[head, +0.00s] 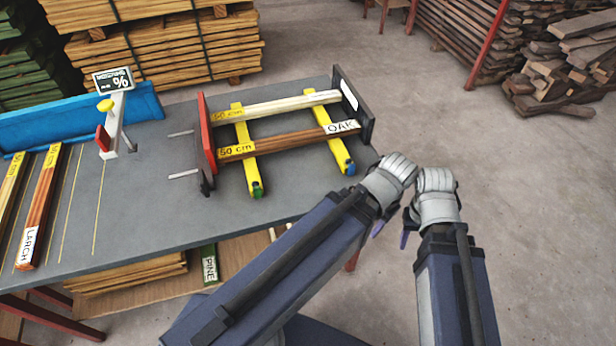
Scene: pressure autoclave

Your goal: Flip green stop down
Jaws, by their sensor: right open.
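A small green stop (257,189) sits at the near end of the left yellow rail (249,160) on the grey table. Whether it stands up or lies down is too small to tell. A blue stop (350,168) sits at the near end of the right yellow rail (343,150). My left gripper (377,229) is mostly hidden beneath its own arm, with only a purple tip showing. My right gripper (405,231) is open, partly hidden by its arm. Both are off the table's right side, apart from the stops.
An OAK bar (285,143) and a pale bar (285,104) lie across the rails, between a red plate (206,135) and a dark plate (353,103). A LARCH bar (40,205) lies at left. The table (150,215) is bare before the rails.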

